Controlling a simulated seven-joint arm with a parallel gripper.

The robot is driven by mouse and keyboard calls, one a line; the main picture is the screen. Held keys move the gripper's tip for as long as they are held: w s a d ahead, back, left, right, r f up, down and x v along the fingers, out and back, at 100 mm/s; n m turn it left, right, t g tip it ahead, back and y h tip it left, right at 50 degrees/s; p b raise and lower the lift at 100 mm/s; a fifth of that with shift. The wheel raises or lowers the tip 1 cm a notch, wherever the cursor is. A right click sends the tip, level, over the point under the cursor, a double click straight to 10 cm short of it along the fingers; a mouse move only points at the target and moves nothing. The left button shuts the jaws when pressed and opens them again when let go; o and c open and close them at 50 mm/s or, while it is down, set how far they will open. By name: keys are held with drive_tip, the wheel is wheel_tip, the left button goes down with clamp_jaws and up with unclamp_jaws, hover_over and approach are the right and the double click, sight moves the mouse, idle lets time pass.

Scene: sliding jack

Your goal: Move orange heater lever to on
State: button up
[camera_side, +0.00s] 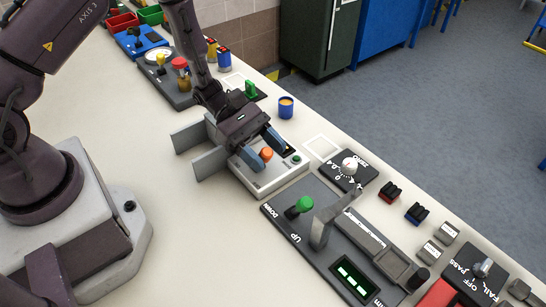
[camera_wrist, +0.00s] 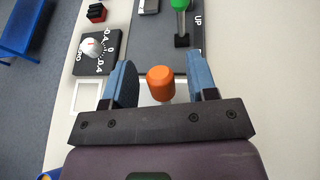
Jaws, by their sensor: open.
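The orange heater lever (camera_side: 266,154) stands up from a light grey heater box (camera_side: 274,178) in the side view. In the wrist view the orange lever knob (camera_wrist: 160,83) shows between the two blue fingers of my gripper (camera_wrist: 163,85). In the side view my gripper (camera_side: 262,150) is over the box with its fingers apart on either side of the knob. I see a gap on each side of the knob in the wrist view. My gripper hides part of the box and any on or off marking. A small green spot (camera_side: 296,159) shows on the box.
A dark panel with a green-knobbed lever (camera_side: 304,204) and a metal handle (camera_side: 325,222) stands right beside the box. A white dial (camera_side: 349,166) and a blue cup (camera_side: 286,107) are nearby. Grey upright plates (camera_side: 209,162) stand left of the box. Free table lies in front.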

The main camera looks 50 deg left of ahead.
drive_tip(key=shift+x, duration=1.1)
clamp_jaws()
drive_tip(key=shift+a+r+n+h, duration=0.15)
drive_tip(key=shift+a+r+h, duration=0.2)
drive_tip(key=shift+a+h, duration=0.5)
drive_tip(key=shift+a+r+n+h, duration=0.15)
drive_tip(key=shift+a+r+h, duration=0.25)
drive_tip(key=shift+h, duration=0.85)
drive_tip(key=shift+f, duration=0.1)
unclamp_jaws()
